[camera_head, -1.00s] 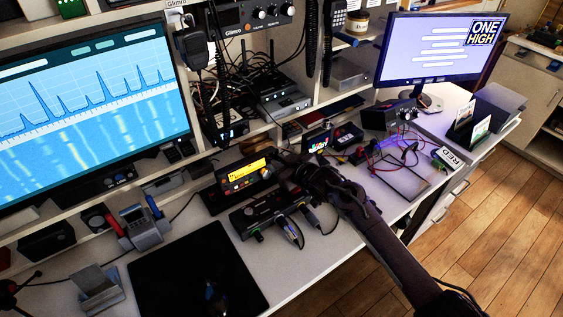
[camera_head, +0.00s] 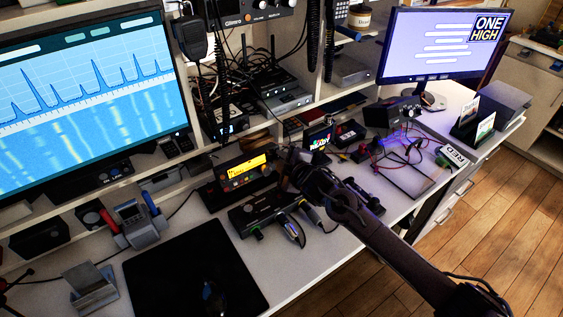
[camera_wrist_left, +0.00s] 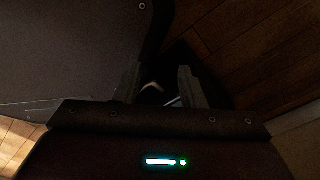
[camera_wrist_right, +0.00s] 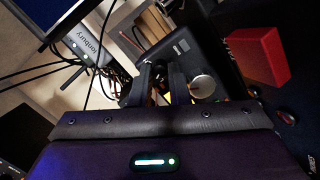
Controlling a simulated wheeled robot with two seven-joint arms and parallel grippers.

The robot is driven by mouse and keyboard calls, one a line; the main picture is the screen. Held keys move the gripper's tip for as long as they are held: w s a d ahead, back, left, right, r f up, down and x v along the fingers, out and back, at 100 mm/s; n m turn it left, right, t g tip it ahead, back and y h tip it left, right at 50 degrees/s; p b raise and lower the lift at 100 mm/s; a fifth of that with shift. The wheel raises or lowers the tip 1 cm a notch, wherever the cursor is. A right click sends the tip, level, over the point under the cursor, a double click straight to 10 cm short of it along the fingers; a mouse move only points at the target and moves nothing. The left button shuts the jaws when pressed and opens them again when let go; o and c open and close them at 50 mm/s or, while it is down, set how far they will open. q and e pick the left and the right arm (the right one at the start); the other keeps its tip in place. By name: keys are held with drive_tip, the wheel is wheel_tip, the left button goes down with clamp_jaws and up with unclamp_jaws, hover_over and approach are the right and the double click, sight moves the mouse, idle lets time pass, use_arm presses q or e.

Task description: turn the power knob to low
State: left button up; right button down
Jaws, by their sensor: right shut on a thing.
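My right gripper (camera_head: 290,168) is at the right end of the dark radio with the lit orange display (camera_head: 246,168). In the right wrist view the gripper's fingers (camera_wrist_right: 160,85) are close together at the front of a dark box (camera_wrist_right: 188,52). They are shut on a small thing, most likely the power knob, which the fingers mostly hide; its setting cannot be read. A round silver knob (camera_wrist_right: 202,87) shows just right of the fingers, outside them. My left gripper (camera_wrist_left: 160,85) shows only in its wrist view, fingers apart and empty, with floor beyond.
A second dark device (camera_head: 262,212) with cables stands in front of the radio. A black mat (camera_head: 185,275) lies at the front left. A red box (camera_wrist_right: 258,57) is right of the fingers in the right wrist view.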

drive_tip(key=n+b, duration=0.2)
drive_tip(key=n, duration=0.3)
drive_tip(key=shift+f+t+b, duration=0.2)
drive_tip(key=shift+t+b, duration=0.1)
drive_tip(key=shift+t, duration=0.1)
drive_tip(key=shift+s+n, duration=0.1)
drive_tip(key=shift+n, duration=0.2)
use_arm(q)
drive_tip(key=f, duration=0.1)
drive_tip(key=w+f, duration=0.1)
drive_tip(key=shift+w+d+f, duration=0.15)
drive_tip(key=shift+w+f, duration=0.15)
drive_tip(key=shift+f, duration=0.05)
drive_tip(key=shift+s, duration=0.15)
use_arm(e)
drive_tip(key=c, duration=1.4)
unclamp_jaws()
use_arm(q)
drive_tip(key=shift+s, duration=0.15)
